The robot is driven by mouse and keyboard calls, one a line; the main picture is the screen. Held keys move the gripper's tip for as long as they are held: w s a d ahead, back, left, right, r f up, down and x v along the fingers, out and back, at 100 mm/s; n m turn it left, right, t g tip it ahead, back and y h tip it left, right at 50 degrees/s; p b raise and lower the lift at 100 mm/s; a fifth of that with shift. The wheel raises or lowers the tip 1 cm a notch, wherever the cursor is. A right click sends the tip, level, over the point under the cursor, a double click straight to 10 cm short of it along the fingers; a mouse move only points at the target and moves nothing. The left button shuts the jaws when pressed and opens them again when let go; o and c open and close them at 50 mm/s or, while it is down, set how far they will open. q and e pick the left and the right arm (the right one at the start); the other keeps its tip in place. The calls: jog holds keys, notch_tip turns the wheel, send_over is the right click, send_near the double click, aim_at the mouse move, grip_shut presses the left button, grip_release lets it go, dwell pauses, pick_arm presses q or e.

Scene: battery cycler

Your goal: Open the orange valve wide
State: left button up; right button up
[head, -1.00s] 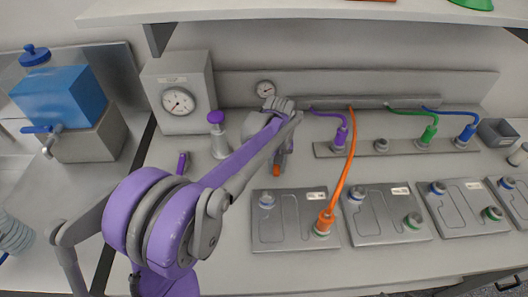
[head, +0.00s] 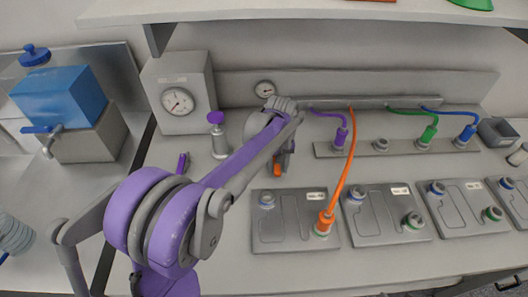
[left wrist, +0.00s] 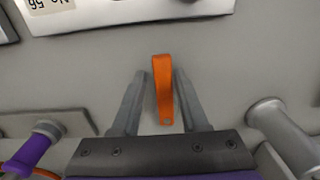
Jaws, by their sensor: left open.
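The orange valve's lever (left wrist: 162,92) shows in the left wrist view as a short strap-like handle with a hole at its near end. My left gripper (left wrist: 158,76) is open, one finger on each side of the lever. The right finger looks very close to it, with a small gap at the left. I cannot tell whether either finger touches it. In the head view the lever (head: 277,171) is a small orange patch below my left gripper (head: 282,160); my arm hides the valve body. My right gripper is in neither view.
A gauge box (head: 178,98) and a purple-capped cylinder (head: 218,140) stand left of my arm. An orange cable (head: 347,170) hangs to a grey battery plate (head: 285,238) at the right. A purple connector (left wrist: 30,152) shows at the wrist view's lower left.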

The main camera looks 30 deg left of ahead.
aim_at(279, 167)
pick_arm(q)
jog(key=r+p, duration=0.2)
jog(key=r, duration=0.2)
jog(key=r+p, duration=0.1)
jog(key=r, duration=0.3)
jog(key=shift+w+d+p, duration=0.15)
jog(key=shift+d+p, duration=0.05)
jog(key=shift+p, duration=0.2)
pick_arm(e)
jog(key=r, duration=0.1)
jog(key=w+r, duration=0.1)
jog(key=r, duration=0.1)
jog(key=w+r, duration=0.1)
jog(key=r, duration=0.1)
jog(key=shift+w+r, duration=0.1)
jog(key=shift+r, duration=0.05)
